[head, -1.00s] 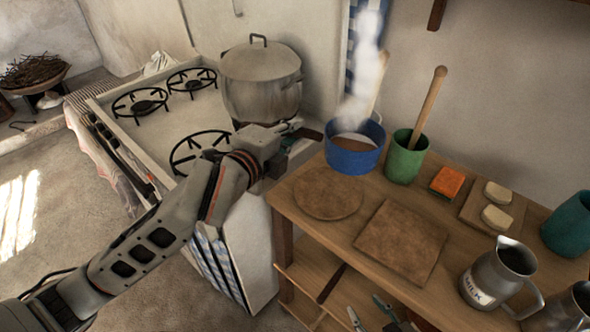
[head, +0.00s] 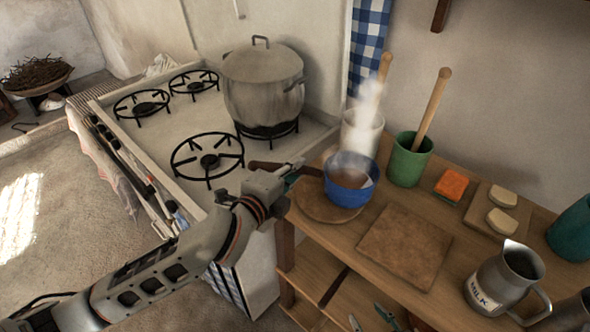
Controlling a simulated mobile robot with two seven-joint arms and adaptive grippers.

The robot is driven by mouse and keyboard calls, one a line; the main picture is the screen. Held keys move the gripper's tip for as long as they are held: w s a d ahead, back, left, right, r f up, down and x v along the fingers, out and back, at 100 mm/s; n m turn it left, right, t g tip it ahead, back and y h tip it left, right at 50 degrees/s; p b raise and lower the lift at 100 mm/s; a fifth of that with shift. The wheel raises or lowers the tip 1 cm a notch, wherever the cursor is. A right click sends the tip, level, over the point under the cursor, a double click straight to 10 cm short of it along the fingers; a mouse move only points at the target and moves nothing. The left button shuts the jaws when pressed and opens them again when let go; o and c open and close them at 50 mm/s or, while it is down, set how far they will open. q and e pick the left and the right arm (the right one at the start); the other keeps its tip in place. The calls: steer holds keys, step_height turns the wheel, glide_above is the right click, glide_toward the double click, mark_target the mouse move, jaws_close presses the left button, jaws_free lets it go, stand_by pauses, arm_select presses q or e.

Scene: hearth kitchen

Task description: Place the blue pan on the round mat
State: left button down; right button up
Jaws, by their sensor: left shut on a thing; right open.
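The blue pan (head: 348,192) holds brown liquid and steams. It is upright above the right part of the round mat (head: 315,205), whose left and front parts show. I cannot tell whether its base touches the mat. My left gripper (head: 294,179) is shut on the pan's handle, left of the pan, and partly hides the handle. The square brown mat (head: 404,246) lies bare to the right of the round one. My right gripper is not in view.
A white container (head: 362,132) with a wooden handle stands behind the pan, and a green cup (head: 410,160) close to its right. The stove (head: 180,150) with a large lidded pot (head: 262,85) is at left. A milk jug (head: 507,280) stands at front right.

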arm_select(q)
steer(key=c, duration=2)
jaws_free()
steer(key=shift+f, duration=0.1)
steer(key=shift+o, duration=0.2)
